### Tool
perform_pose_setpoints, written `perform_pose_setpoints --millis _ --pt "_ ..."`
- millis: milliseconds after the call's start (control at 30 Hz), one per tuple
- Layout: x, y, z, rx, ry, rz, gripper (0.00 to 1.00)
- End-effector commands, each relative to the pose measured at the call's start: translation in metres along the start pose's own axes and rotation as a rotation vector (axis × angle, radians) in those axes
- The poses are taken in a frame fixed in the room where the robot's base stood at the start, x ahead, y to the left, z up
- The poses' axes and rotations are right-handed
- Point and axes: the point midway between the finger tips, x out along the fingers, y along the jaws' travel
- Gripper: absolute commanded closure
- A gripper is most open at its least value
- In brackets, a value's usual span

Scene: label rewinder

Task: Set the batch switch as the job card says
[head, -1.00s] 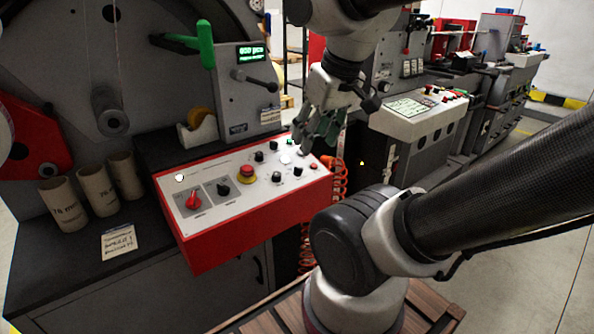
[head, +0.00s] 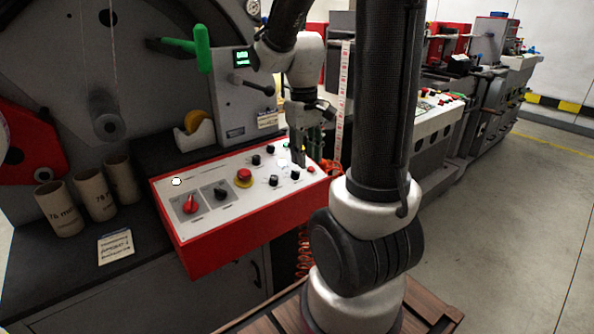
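The red-and-white control panel (head: 225,220) carries a red rotary knob (head: 190,205) and a black rotary knob (head: 221,192) on grey plates at its left. Several small black knobs sit further right. Their labels are too small to read, so I cannot tell which is the batch switch. A handwritten card (head: 115,246) lies on the dark bench; another card (head: 267,120) is on the grey display unit. Neither is legible. My gripper (head: 312,158) points down over the right end of the panel, holding nothing visible. Its finger gap is unclear, and it hides part of the panel there.
A red mushroom button (head: 243,177) stands mid-panel, right of the black knob. Cardboard cores (head: 92,193) stand on the bench at left. A green-handled lever (head: 203,48) and a tape dispenser (head: 193,135) are behind the panel. A red coiled cable (head: 304,250) hangs below the panel.

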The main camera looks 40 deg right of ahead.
Motion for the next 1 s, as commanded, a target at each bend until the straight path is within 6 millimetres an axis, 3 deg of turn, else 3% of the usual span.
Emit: perform_pose_setpoints --millis 33,200,267,300,367,567,800,1000 --pt "0.016 0.009 -0.016 -0.022 -0.027 0.001 0.67" --pt "0.053 0.033 -0.069 -0.152 -0.039 0.014 0.67" --pt "0.06 0.04 -0.09 -0.22 -0.017 0.026 0.67" --pt "0.054 0.044 -0.109 -0.282 0.025 0.045 0.67" --pt "0.046 0.047 -0.122 -0.349 0.065 0.066 0.67" --pt "0.059 0.048 -0.124 -0.416 0.071 0.072 0.67" --pt "0.1 0.05 -0.127 -0.412 0.07 0.07 0.67" --pt "0.121 0.051 -0.129 -0.412 0.072 0.072 0.67"
